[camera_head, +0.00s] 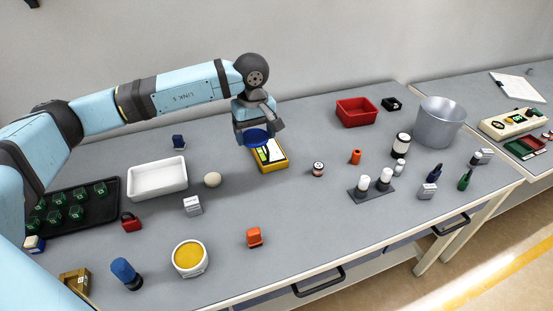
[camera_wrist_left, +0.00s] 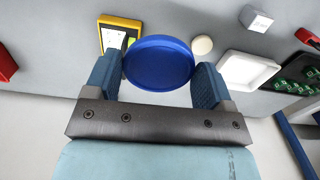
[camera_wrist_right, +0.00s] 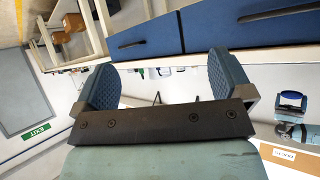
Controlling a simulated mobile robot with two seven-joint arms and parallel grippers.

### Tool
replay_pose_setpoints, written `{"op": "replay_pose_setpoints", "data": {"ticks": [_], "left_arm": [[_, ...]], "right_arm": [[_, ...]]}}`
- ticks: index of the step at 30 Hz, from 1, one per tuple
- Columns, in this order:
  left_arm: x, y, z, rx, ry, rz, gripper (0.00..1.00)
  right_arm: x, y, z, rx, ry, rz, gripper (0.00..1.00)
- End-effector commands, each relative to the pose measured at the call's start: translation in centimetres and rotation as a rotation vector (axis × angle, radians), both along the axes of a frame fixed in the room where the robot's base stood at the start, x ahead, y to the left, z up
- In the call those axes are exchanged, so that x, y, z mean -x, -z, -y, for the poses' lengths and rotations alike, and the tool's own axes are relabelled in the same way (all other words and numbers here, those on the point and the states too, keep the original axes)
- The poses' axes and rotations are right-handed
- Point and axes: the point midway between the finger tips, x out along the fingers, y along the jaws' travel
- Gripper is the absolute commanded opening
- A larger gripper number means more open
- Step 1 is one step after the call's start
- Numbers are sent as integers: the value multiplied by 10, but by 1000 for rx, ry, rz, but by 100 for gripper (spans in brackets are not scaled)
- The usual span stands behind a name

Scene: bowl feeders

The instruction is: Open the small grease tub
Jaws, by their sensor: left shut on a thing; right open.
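A small white round tub (camera_head: 190,258) stands upright near the front edge of the bench, with a yellow-orange surface inside its white rim. My left gripper (camera_head: 259,128) is shut on a blue round lid (camera_head: 257,138), far behind the tub and to its right. The left wrist view shows the lid (camera_wrist_left: 158,64) between both fingers, its flat face towards the camera.
A red padlock (camera_head: 131,223), a blue-capped bottle (camera_head: 126,273) and an orange block (camera_head: 254,237) surround the tub. A red bin (camera_head: 356,121) and metal bucket (camera_head: 438,123) stand right.

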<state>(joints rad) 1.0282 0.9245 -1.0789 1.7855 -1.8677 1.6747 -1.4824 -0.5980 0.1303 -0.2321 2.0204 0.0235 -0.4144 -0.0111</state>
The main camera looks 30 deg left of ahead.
Motion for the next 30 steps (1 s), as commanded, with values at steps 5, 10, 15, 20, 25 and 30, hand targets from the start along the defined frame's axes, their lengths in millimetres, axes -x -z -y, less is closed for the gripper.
{"op": "replay_pose_setpoints", "data": {"ticks": [5,10,15,20,25,30], "left_arm": [[4,-4,-19,-6,-160,-3,48],[4,33,-20,-7,-171,-5,48],[5,79,-19,-6,-168,-4,48],[4,119,-19,-5,-168,-3,48],[4,142,-19,-6,-167,-1,48],[3,153,-19,-5,-166,-1,48]], "right_arm": [[14,7,0,7,-7,-26,98],[14,3,-2,6,-9,-20,98],[11,-3,-1,8,-10,-11,98],[9,-6,0,12,-10,-6,98],[9,-7,2,16,-10,-5,98],[10,-6,2,18,-9,-6,98]]}}
